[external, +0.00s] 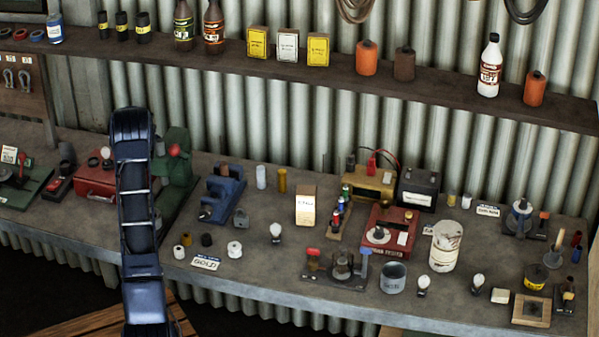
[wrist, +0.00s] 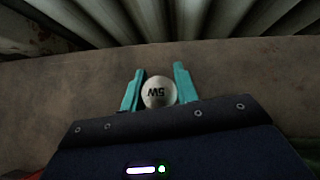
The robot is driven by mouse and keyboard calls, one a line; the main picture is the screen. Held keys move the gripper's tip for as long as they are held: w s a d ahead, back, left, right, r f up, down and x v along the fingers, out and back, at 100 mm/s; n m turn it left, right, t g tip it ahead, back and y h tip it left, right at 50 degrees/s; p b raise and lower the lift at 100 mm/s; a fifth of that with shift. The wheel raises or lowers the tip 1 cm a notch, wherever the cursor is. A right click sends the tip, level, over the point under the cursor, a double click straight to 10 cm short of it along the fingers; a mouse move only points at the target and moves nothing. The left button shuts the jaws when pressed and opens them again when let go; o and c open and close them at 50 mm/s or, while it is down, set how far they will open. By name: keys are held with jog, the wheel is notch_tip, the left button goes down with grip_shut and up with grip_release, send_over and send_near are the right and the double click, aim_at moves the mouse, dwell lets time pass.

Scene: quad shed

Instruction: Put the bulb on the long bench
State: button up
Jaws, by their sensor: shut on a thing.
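In the wrist view my gripper (wrist: 159,78) has its teal fingers on either side of a round white bulb (wrist: 158,93) with dark "5W" lettering, and is shut on it. The bulb's far end faces the camera; its base is hidden. The long bench (wrist: 60,88) fills the view behind it, and I cannot tell if the bulb touches it. In the external view the long grey bench (external: 265,265) runs along the wall. My dark arm reaches over its left part and hides my gripper and the held bulb there.
Other bulbs stand on the bench, one at the middle (external: 276,231) and one near the front right (external: 423,284). A red box (external: 96,180) and a green machine (external: 178,170) flank my arm. A shelf (external: 330,75) with bottles and cans hangs above. A corrugated wall (wrist: 200,22) closes off the back.

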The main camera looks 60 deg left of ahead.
jog(key=shift+f, duration=0.1)
jog(key=o, duration=1)
jog(key=shift+s+d+r, duration=0.1)
jog(key=shift+d+r, duration=0.05)
jog(key=shift+r, duration=0.2)
jog(key=v, duration=1.1)
jog(key=shift+s+d, duration=0.1)
jog(key=shift+d, duration=0.1)
jog(key=shift+r, duration=0.1)
